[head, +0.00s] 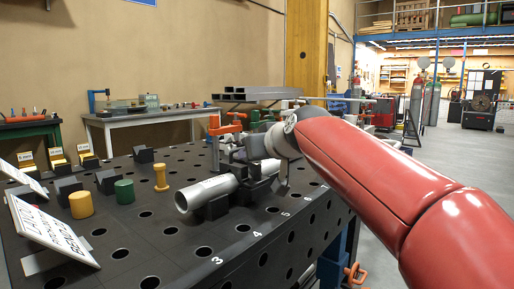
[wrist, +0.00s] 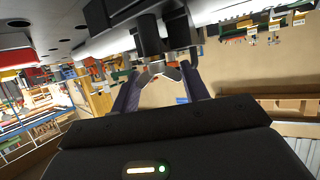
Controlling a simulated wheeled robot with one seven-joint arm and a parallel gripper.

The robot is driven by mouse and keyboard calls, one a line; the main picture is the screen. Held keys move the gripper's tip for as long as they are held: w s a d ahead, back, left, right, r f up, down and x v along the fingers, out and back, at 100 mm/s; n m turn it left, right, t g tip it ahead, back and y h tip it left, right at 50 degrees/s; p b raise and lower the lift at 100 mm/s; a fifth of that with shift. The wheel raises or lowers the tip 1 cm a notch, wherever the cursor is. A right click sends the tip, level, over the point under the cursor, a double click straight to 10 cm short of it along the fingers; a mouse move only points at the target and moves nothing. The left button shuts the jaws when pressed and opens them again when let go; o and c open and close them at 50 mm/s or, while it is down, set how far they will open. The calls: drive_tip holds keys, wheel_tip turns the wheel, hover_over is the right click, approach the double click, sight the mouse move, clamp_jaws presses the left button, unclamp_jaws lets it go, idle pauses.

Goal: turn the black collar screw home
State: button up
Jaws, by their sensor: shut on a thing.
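The grey pipe (head: 207,192) lies across black blocks on the black perforated table (head: 123,256); its open end faces the lower left. My gripper (wrist: 160,74) comes in at the pipe's far part, and in the head view it is mostly hidden by my wrist and the dark fixture. In the wrist view the two fingers close around the end of a black cylindrical part, which I take as the black collar screw (wrist: 151,38). The exact contact at the fingertips is hard to make out. A black block (wrist: 118,10) stands beside it, along the pale pipe.
An orange clamp (head: 222,127) stands behind the pipe. A yellow cylinder (head: 81,204), a green cylinder (head: 124,191) and a yellow peg (head: 160,178) stand on the left of the table, near a white sign (head: 47,232). The front of the table is clear.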

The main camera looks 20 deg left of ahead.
drive_tip(key=m+t+h, duration=0.2)
drive_tip(key=m+h, duration=0.1)
drive_tip(key=shift+a+m+h, duration=0.15)
drive_tip(key=shift+m+h, duration=0.15)
drive_tip(key=m+t+h+b, duration=0.1)
drive_tip(key=m+h, duration=0.2)
drive_tip(key=h, duration=0.1)
drive_tip(key=shift+m+b, duration=0.3)
drive_tip(key=shift+b, duration=0.1)
drive_tip(key=m+h, duration=0.1)
drive_tip(key=m+h+p, duration=0.1)
drive_tip(key=m+h, duration=0.1)
drive_tip(key=m+h+p, duration=0.1)
drive_tip(key=h, duration=0.1)
drive_tip(key=shift+r, duration=0.25)
drive_tip(key=shift+f+m+g+h+p, duration=0.15)
drive_tip(key=shift+m+g+h+p, duration=0.65)
drive_tip(key=shift+m+h+p, duration=0.75)
drive_tip(key=shift+m+h, duration=0.55)
drive_tip(key=o, duration=1)
drive_tip(key=shift+d+f+b, duration=0.15)
drive_tip(key=shift+d+b, duration=0.05)
drive_tip(key=shift+b, duration=0.25)
